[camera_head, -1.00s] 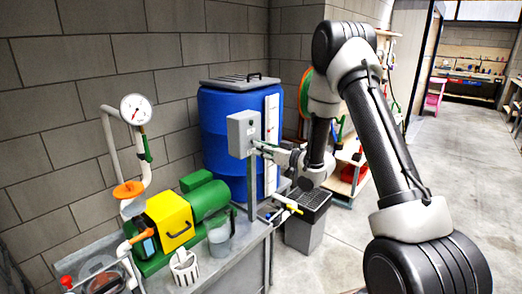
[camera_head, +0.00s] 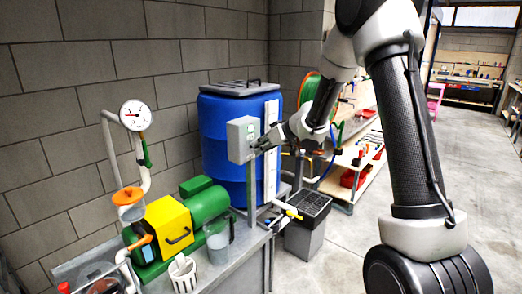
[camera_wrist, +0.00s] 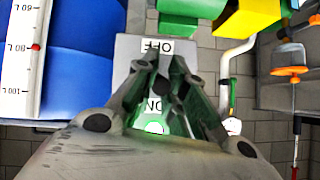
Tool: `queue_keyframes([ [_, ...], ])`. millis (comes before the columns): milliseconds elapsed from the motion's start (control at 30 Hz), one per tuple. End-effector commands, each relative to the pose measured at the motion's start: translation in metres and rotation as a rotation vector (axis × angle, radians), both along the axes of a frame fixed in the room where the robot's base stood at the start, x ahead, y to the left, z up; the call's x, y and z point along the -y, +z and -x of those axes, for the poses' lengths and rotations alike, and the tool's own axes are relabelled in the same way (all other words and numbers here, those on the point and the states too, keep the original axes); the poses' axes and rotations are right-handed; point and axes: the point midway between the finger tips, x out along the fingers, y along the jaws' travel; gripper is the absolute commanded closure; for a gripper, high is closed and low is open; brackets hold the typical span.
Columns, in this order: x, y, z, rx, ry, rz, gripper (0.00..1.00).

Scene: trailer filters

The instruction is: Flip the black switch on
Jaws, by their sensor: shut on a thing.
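The grey switch box (camera_head: 241,139) stands on a post beside the blue barrel. In the wrist view the box (camera_wrist: 126,48) appears upside down, with an OFF label (camera_wrist: 157,46) and an ON label (camera_wrist: 154,104) on its face. A bright greenish-white round spot shows beside the ON label. My gripper (camera_head: 260,145) is at the front of the box; in the wrist view its fingers (camera_wrist: 164,62) are closed together between the labels. They are shut on the black switch, which the fingers mostly hide, so its position cannot be told.
A blue barrel (camera_head: 222,134) with a white scale strip stands behind the box. A green pump with a yellow cover (camera_head: 169,223), a gauge (camera_head: 136,115) and a clear jug (camera_head: 217,243) are on the bench at left. A grey bin (camera_head: 307,222) stands below at right.

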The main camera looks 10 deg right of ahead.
Motion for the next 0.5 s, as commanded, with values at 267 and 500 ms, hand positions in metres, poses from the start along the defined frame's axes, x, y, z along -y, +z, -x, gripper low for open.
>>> queue_keyframes([
  [267,-0.0001,0.004,-0.0014,-0.057,-0.001,0.042,1.0],
  [500,-0.0004,0.0042,-0.0014,-0.065,-0.001,0.047,1.0],
])
